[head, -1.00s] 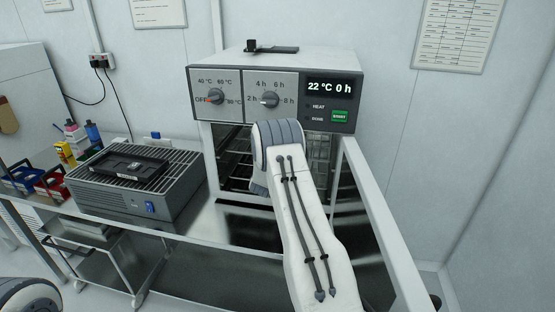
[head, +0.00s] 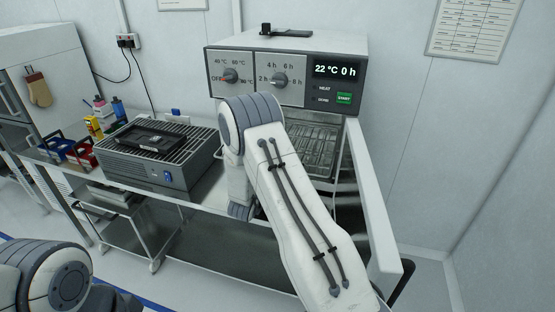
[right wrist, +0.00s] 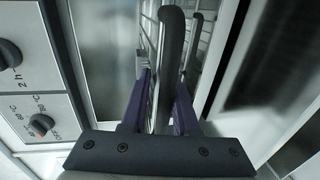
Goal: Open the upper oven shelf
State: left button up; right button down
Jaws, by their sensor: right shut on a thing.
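The oven (head: 285,45) stands on the bench with its display reading 22 °C 0 h. Its door (head: 372,190) is swung open to the right. A wire shelf (head: 312,145) shows in the upper part of the opening, partly hidden by my right arm. In the right wrist view my right gripper (right wrist: 163,78) is shut on a dark shelf handle (right wrist: 171,40), with the shelf's wires (right wrist: 207,45) beyond it. In the head view that gripper is hidden behind my right arm. My left arm shows at the lower left, but its gripper is out of view.
The control panel (right wrist: 35,85) is close on the left in the right wrist view. A grey grilled device (head: 155,170) with a dark plate on it stands left of the oven. Colored bins (head: 80,152) are farther left. A wall is on the right.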

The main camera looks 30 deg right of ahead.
jog(key=shift+s+a+f, duration=0.25)
jog(key=shift+s+a, duration=0.6)
jog(key=shift+s+a+f, duration=0.25)
jog(key=shift+s+a, duration=0.55)
jog(key=shift+a, duration=0.05)
jog(key=c, duration=0.9)
grip_release()
jog(key=shift+o, duration=0.3)
jog(key=shift+w, duration=0.1)
jog(key=shift+r, duration=0.1)
jog(key=shift+w+r, duration=0.15)
